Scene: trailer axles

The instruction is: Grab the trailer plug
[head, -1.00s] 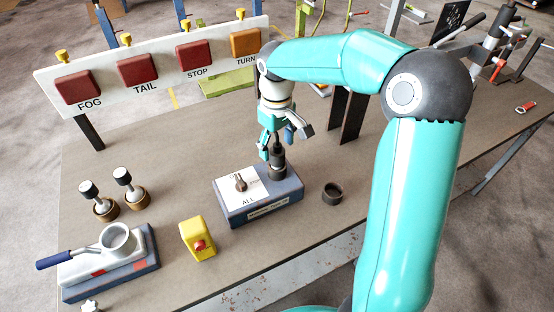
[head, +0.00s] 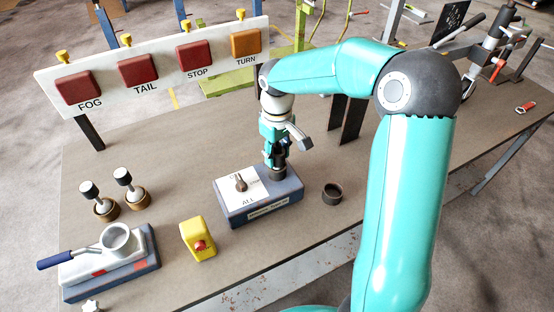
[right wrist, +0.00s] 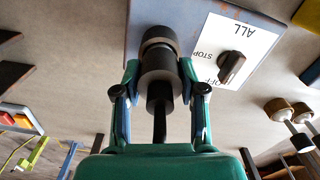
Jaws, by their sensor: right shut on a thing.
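The trailer plug (head: 278,172) is a dark cylinder standing upright at the right end of the blue test box (head: 262,210). My right gripper (head: 275,158) comes down over it from above and is shut on it. The fingers hide much of its upper part in the head view. In the right wrist view the plug (right wrist: 160,68) sits between the two green fingers, its far end against the box. The box has a white dial plate with a dark knob (right wrist: 231,66). My left gripper is not in view.
A dark ring (head: 332,193) lies right of the box. A yellow block with a red button (head: 197,240) stands left of it. A lever clamp (head: 110,255) and two knobbed pins in brass rings are further left. A lamp board (head: 160,66) stands behind.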

